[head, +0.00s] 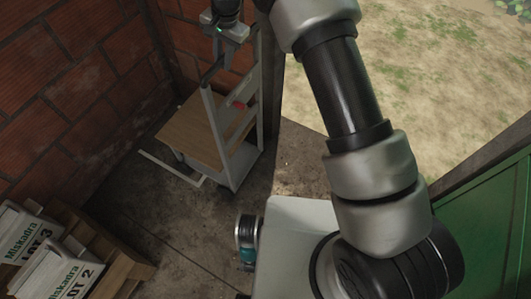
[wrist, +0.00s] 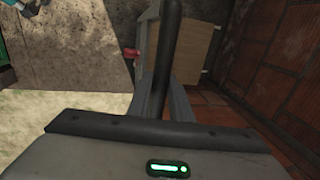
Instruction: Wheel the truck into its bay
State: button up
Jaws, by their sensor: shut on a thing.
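The truck has a wooden deck (head: 192,130) and a pale upright frame (head: 213,125) with a dark handle bar (head: 212,72). It stands near the brick corner. My gripper (head: 222,48) is at the top of the frame, shut on the handle bar.
Brick walls (head: 80,85) enclose the left and back. Crates (head: 55,270) labelled LOT 2 and LOT 3 stand on a wooden pallet (head: 118,258) at lower left. Bare concrete (head: 185,228) lies between pallet and truck. A green panel (head: 490,220) is at right, and open ground (head: 440,75) lies outside.

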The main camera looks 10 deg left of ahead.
jog(key=w+a+p, duration=0.2)
jog(key=w+a, duration=0.2)
jog(key=a, duration=0.7)
jog(key=shift+w, duration=0.3)
